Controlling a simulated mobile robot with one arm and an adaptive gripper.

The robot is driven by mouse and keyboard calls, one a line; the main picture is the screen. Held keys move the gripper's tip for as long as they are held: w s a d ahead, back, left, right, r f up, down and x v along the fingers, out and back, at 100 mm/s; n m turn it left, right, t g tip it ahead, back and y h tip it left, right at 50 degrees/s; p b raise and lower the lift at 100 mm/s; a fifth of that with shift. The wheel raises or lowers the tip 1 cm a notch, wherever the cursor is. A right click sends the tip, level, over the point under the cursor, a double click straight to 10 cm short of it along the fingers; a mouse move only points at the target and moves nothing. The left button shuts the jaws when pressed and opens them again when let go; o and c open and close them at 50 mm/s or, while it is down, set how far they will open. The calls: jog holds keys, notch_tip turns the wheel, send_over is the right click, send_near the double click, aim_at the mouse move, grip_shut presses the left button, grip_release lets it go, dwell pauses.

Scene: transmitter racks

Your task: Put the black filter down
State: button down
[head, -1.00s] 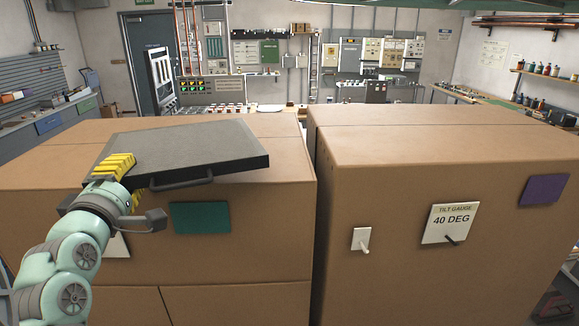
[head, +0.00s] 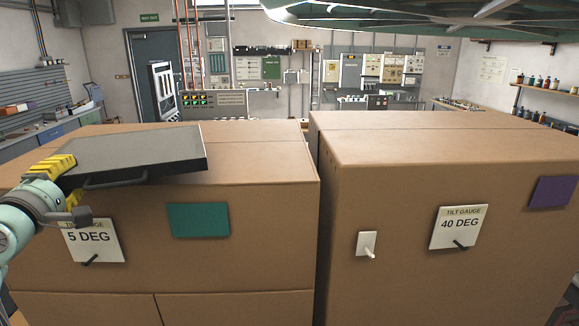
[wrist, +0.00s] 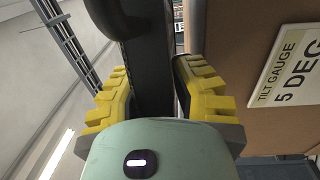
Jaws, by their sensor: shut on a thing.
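The black filter (head: 135,152) is a flat dark panel with a grey top face and a bar handle (head: 115,181) on its front edge. It lies nearly level over the top of the left brown cabinet (head: 255,160). I cannot tell whether it touches that top. My gripper (head: 60,167), with yellow ridged fingers, is shut on the filter's left end. In the wrist view the filter (wrist: 152,75) runs between the two yellow fingers (wrist: 155,95). The filter's underside is hidden.
A right brown cabinet (head: 430,150) stands beside the left one across a narrow gap. Tilt gauges read 5 DEG (head: 94,240) on the left and 40 DEG (head: 458,228) on the right. A white lever switch (head: 367,245) sticks out. The left cabinet's top right is clear.

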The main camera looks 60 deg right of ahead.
jog(key=shift+s+d+f+p, duration=0.15)
jog(key=shift+f+p, duration=0.2)
jog(key=shift+f, duration=1.15)
jog(key=c, duration=0.9)
grip_release()
